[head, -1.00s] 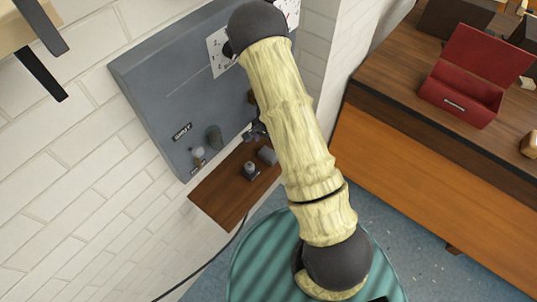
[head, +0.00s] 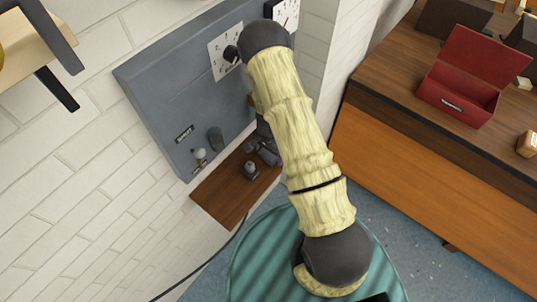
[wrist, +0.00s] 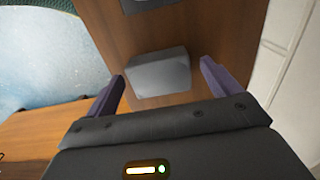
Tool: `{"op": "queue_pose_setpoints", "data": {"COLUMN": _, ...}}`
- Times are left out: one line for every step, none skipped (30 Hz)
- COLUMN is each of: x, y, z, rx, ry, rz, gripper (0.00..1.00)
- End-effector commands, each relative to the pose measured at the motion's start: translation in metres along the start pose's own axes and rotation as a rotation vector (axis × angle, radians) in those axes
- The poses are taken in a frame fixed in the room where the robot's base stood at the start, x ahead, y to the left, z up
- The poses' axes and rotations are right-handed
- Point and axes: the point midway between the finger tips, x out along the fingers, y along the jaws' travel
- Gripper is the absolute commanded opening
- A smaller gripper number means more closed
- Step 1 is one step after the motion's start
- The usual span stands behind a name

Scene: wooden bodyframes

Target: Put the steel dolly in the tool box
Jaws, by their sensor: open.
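The steel dolly (wrist: 160,73) looks like a smooth grey block on a small wooden shelf in the wrist view. My gripper (wrist: 163,78) is open, with its purple fingers on either side of the block's near part. I cannot tell whether they touch it. In the head view my arm and gripper partly hide the block beside the shelf's right side. The tool box (head: 460,98) is red, with its lid raised, and stands on the wooden bench at the right.
The small wooden shelf (head: 222,198) is below a grey wall panel (head: 165,95). The bench (head: 400,105) also holds dark boxes and a wooden block (head: 527,144). A green ribbed round surface (head: 262,262) is below my arm.

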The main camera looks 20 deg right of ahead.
Motion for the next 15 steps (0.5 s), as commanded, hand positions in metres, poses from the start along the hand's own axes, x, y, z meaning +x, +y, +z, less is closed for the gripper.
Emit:
{"op": "queue_pose_setpoints", "data": {"x": 0.0, "y": 0.0, "z": 0.0, "rx": 0.0, "ry": 0.0, "rz": 0.0, "gripper": 0.89}}
{"op": "queue_pose_setpoints", "data": {"x": 0.0, "y": 0.0, "z": 0.0001, "rx": 0.0, "ry": 0.0, "rz": 0.0, "gripper": 0.89}}
{"op": "queue_pose_setpoints", "data": {"x": -0.0001, "y": 0.0, "z": 0.0, "rx": 0.0, "ry": 0.0, "rz": 0.0, "gripper": 0.89}}
{"op": "queue_pose_setpoints", "data": {"x": -0.0001, "y": -0.0001, "z": 0.0001, "rx": -0.001, "ry": 0.0, "rz": 0.0, "gripper": 0.89}}
{"op": "queue_pose_setpoints", "data": {"x": -0.0001, "y": -0.0002, "z": 0.0002, "rx": -0.001, "ry": 0.0, "rz": 0.0, "gripper": 0.89}}
{"op": "queue_pose_setpoints", "data": {"x": -0.0002, "y": -0.0004, "z": 0.0006, "rx": -0.002, "ry": 0.0, "rz": 0.0, "gripper": 0.89}}
{"op": "queue_pose_setpoints", "data": {"x": -0.0002, "y": -0.0005, "z": 0.0007, "rx": -0.002, "ry": 0.0, "rz": 0.0, "gripper": 0.89}}
{"op": "queue_pose_setpoints", "data": {"x": -0.0002, "y": -0.0005, "z": 0.0007, "rx": -0.002, "ry": 0.0, "rz": 0.0, "gripper": 0.89}}
{"op": "queue_pose_setpoints", "data": {"x": -0.0002, "y": -0.0005, "z": 0.0007, "rx": -0.002, "ry": 0.0, "rz": 0.0, "gripper": 0.89}}
{"op": "queue_pose_setpoints", "data": {"x": -0.0002, "y": -0.0006, "z": 0.0007, "rx": -0.002, "ry": 0.0, "rz": 0.0, "gripper": 0.89}}
{"op": "queue_pose_setpoints", "data": {"x": -0.0003, "y": -0.0006, "z": 0.0007, "rx": -0.002, "ry": 0.0, "rz": 0.0, "gripper": 0.87}}
{"op": "queue_pose_setpoints", "data": {"x": -0.0003, "y": -0.0005, "z": 0.0007, "rx": -0.002, "ry": 0.0, "rz": 0.0, "gripper": 0.79}}
{"op": "queue_pose_setpoints", "data": {"x": -0.0003, "y": -0.0005, "z": 0.0006, "rx": -0.002, "ry": 0.0, "rz": 0.0, "gripper": 0.73}}
{"op": "queue_pose_setpoints", "data": {"x": -0.0003, "y": -0.0004, "z": 0.0004, "rx": -0.001, "ry": 0.0, "rz": 0.0, "gripper": 0.68}}
{"op": "queue_pose_setpoints", "data": {"x": -0.0003, "y": -0.0001, "z": 0.0001, "rx": -0.001, "ry": 0.0, "rz": 0.0, "gripper": 0.6}}
